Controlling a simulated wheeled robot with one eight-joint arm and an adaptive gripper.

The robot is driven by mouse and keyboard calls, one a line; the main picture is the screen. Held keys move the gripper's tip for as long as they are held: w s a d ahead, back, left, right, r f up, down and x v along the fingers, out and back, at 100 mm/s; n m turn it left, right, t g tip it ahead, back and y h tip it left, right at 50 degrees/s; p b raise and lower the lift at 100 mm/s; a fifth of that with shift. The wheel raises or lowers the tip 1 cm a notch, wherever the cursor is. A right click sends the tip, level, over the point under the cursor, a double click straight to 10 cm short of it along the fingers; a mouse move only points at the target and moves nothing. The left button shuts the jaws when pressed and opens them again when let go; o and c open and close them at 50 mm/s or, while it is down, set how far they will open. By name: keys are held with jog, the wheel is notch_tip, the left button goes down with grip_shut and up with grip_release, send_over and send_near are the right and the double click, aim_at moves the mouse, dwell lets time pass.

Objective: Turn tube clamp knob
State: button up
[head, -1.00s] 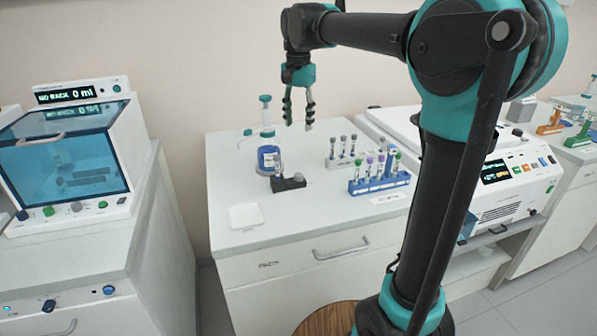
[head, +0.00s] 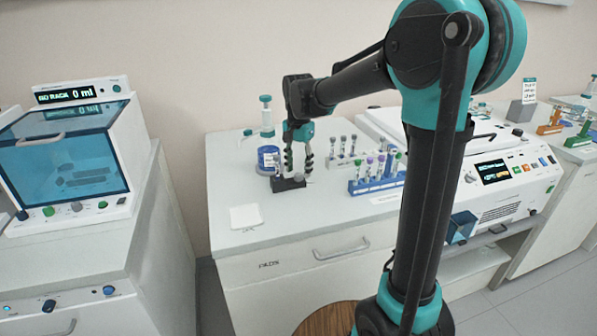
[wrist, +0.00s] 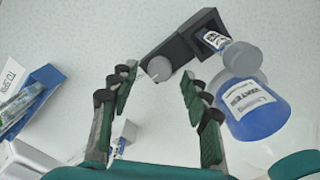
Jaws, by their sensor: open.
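The dark tube clamp (head: 286,184) sits on the middle bench. In the wrist view the clamp's black block (wrist: 185,45) holds a labelled tube (wrist: 214,40) at its far end. Its round grey knob (wrist: 159,68) has a light mark on it. My gripper (head: 298,172) is lowered over the clamp, fingers pointing down. In the wrist view my gripper (wrist: 160,82) is open, with the knob between its fingertips. A gap shows on both sides, and neither finger appears to touch the knob. In the head view my fingers partly hide the clamp and knob.
A blue-liquid wash bottle (head: 268,158) labelled water (wrist: 250,108) stands close beside the clamp. A blue tube rack (head: 375,186) and a grey rack (head: 343,161) stand to the right. A white pad (head: 245,217) lies front left, with bare benchtop around it.

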jog(key=shift+f, duration=0.8)
jog(key=shift+c, duration=0.4)
grip_shut()
